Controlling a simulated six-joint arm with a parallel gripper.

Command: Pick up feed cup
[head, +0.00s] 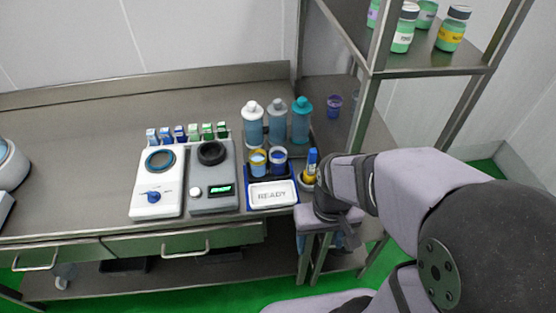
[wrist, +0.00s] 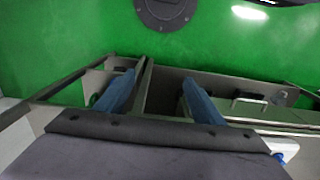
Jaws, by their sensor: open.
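Two small cups stand on a blue-edged tray (head: 250,203) with a white "READY" plate: a yellow-banded cup (head: 257,167) and a dark-blue-banded cup (head: 278,164). I cannot tell which one is the feed cup. My gripper (wrist: 158,78) is open, with two blue fingers apart and nothing seen between them. It hangs low at the bench's right front, to the right of the tray and away from the cups. In the head view my arm hides part of that area. No cup is seen in the wrist view.
A white device (head: 156,190) and a grey device (head: 213,190) stand left of the tray. Several bottles (head: 277,125) stand behind it. A yellow-based holder with a blue top (head: 311,162) is close to my arm. A steel shelf post (head: 363,110) rises at right.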

